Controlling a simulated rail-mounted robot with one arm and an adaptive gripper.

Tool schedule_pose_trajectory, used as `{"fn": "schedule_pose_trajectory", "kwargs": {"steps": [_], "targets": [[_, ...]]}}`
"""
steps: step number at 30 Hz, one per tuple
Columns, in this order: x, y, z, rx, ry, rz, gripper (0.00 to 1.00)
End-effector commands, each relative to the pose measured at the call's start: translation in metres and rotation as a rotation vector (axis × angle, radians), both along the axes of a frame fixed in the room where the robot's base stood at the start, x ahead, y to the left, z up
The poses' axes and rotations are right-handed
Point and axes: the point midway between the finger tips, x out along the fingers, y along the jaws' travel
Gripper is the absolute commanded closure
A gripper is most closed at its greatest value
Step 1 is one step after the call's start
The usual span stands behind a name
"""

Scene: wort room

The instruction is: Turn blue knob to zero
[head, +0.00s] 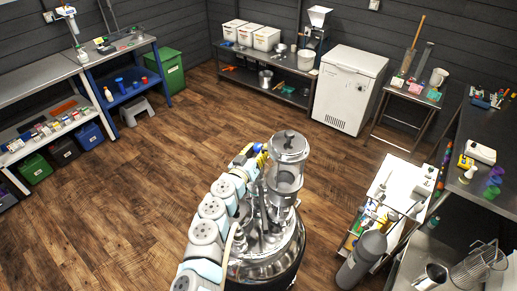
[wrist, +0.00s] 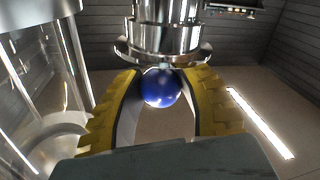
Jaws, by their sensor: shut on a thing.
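The blue knob (wrist: 160,87) is a round, shiny ball in the middle of the wrist view, just below a metal flange (wrist: 165,52). My gripper (wrist: 163,95) has yellow ribbed fingers, one on each side of the knob, and is shut on it. In the head view, my gripper (head: 254,150) is beside the upper part of a steel vessel (head: 287,160) with a clear cylinder. Any scale or zero mark on the knob does not show.
A clear cylinder (wrist: 35,75) stands close at the left in the wrist view. In the head view, a gas cylinder (head: 362,258) and a white cart (head: 402,185) stand to the right. The wooden floor (head: 130,205) at the left is open.

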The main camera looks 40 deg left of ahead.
Motion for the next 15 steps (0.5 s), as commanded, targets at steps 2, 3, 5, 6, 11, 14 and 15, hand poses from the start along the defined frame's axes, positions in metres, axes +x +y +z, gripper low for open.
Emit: {"fn": "schedule_pose_trajectory", "kwargs": {"steps": [2, 3, 5, 6, 11, 14, 15], "targets": [[0.0022, -0.0041, 0.0013, 0.001, -0.001, 0.022, 1.0], [0.002, -0.0036, 0.0012, 0.002, 0.0, 0.039, 1.0], [0.002, -0.004, 0.0012, 0.002, 0.0, 0.06, 1.0], [0.002, -0.004, 0.0012, 0.003, 0.0, 0.076, 1.0], [0.002, -0.0032, 0.0019, 0.002, -0.002, 0.128, 1.0], [0.0019, -0.0022, 0.0019, 0.001, -0.002, 0.155, 1.0], [0.0018, -0.0017, 0.0019, 0.0, -0.002, 0.165, 1.0]]}}
